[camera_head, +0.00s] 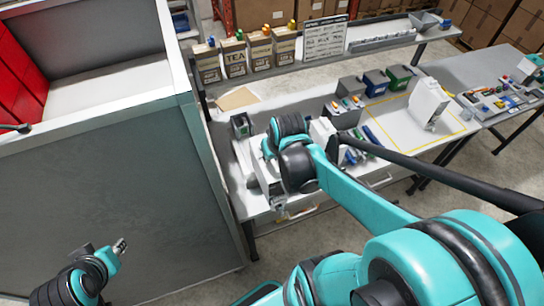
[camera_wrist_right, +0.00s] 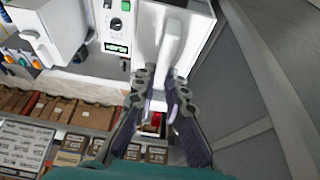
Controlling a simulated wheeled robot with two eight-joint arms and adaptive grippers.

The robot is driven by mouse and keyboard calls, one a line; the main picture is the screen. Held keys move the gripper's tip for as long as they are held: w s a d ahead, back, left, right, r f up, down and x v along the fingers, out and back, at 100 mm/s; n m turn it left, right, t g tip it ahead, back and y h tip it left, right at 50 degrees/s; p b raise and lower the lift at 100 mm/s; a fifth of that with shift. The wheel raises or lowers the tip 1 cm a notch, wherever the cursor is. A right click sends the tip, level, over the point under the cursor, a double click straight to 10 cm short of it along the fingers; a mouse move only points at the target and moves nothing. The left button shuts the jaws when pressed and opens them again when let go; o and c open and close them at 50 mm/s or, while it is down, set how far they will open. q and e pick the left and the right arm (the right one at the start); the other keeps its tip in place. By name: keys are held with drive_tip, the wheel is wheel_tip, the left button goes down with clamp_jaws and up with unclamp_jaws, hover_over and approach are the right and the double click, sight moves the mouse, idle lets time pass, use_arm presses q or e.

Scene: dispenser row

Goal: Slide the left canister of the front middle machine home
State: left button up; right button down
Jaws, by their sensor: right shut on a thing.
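In the right wrist view, a white canister (camera_wrist_right: 148,35) with a raised white handle (camera_wrist_right: 172,42) sits beside the machine's control panel (camera_wrist_right: 118,28). My right gripper (camera_wrist_right: 163,85) is shut on this handle, a finger on each side. How far in the canister sits cannot be told. A second white canister (camera_wrist_right: 50,28) is on the panel's other side.
A tall grey cabinet (camera_head: 120,165) stands close left of the table. Labelled bags (camera_head: 233,57) and a sign (camera_head: 325,38) line the back shelf. Small bins (camera_head: 376,82) and a white container (camera_head: 428,103) in a yellow outline are to the right.

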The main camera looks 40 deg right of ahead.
drive_tip(key=shift+w+d, duration=0.1)
drive_tip(key=shift+w, duration=0.3)
drive_tip(key=shift+w+d+b, duration=0.2)
drive_tip(key=shift+w+b, duration=0.4)
drive_tip(key=shift+w, duration=0.4)
drive_tip(key=shift+w+d+b, duration=0.25)
drive_tip(key=shift+w+b, duration=0.1)
drive_tip(key=shift+w, duration=0.6)
drive_tip(key=shift+w+d+b, duration=0.2)
drive_tip(key=shift+w+b, duration=0.15)
drive_tip(key=shift+w, duration=0.6)
